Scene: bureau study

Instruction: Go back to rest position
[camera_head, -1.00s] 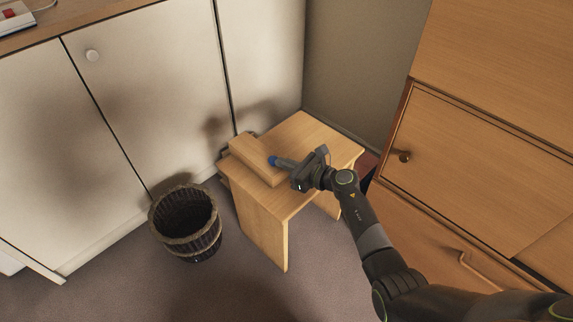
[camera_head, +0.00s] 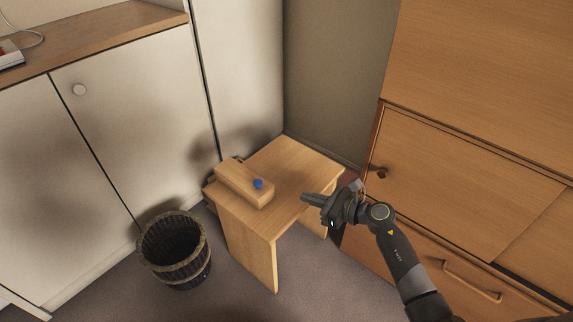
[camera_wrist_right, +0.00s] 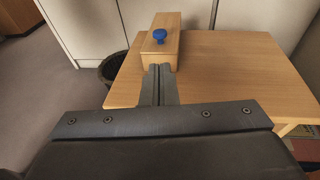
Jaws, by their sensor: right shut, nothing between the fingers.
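The gripper is apart from the box and knob. My left gripper does not show in either view.
A dark wooden bucket (camera_head: 176,262) stands on the floor left of the table. White cabinets (camera_head: 110,130) stand behind it. A wooden bureau with a drawer (camera_head: 470,190) is close to my right arm. Floor shows in front of the table.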

